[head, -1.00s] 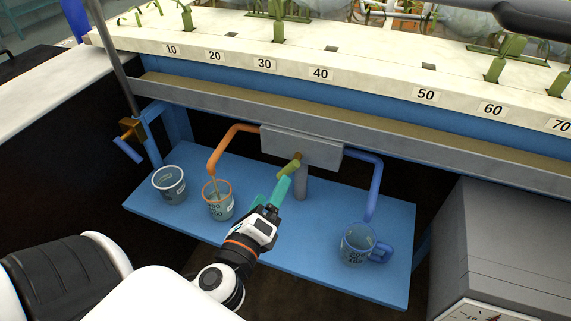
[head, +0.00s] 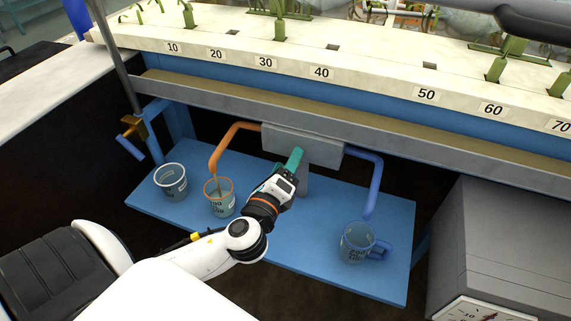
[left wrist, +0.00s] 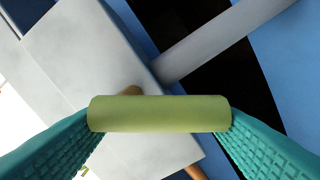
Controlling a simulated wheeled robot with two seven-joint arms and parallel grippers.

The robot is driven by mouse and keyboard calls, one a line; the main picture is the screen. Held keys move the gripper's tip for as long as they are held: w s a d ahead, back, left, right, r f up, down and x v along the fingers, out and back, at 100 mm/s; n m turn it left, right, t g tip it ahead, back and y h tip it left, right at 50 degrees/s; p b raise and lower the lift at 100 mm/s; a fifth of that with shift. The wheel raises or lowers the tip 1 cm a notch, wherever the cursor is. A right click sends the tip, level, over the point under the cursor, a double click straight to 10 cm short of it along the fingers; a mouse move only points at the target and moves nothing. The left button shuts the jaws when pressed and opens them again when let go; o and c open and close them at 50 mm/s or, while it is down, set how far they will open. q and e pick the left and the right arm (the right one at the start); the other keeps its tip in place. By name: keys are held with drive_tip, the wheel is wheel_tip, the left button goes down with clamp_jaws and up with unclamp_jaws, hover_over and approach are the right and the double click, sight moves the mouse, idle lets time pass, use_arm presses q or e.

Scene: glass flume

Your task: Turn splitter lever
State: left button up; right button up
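The splitter lever (left wrist: 160,114) is a yellow-green cylindrical grip on a brown stub. In the left wrist view it lies crosswise between my teal fingers, which meet it at both ends. In the head view my left gripper (head: 295,160) is at the front of the grey splitter box (head: 322,150) and hides the lever. The splitter box also fills the left of the left wrist view (left wrist: 85,65). An orange pipe (head: 228,138) leaves the box on the left and a blue pipe (head: 375,180) on the right. My right gripper is not in view.
A blue shelf (head: 310,262) under the box holds a clear cup (head: 171,182), an orange-rimmed cup (head: 219,198) below the orange pipe, and a blue-handled cup (head: 357,243) below the blue pipe. A grey cabinet (head: 510,240) stands at the right. The flume's rail (head: 400,135) runs above.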

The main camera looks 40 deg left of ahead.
use_arm(q)
drive_tip(key=c, duration=0.5)
drive_tip(key=shift+f, duration=0.1)
drive_tip(key=shift+d+f+n, duration=0.1)
drive_tip(key=shift+n, duration=0.7)
drive_tip(key=n, duration=0.2)
drive_tip(key=shift+d+f+n+b, duration=0.2)
drive_tip(key=shift+n+b, duration=0.1)
drive_tip(key=shift+w+d+f+n, duration=0.1)
drive_tip(key=shift+d+n, duration=0.1)
drive_tip(key=shift+n, duration=1.1)
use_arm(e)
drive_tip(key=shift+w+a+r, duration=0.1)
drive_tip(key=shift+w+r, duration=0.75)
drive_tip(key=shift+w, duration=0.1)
use_arm(q)
drive_tip(key=o, duration=1)
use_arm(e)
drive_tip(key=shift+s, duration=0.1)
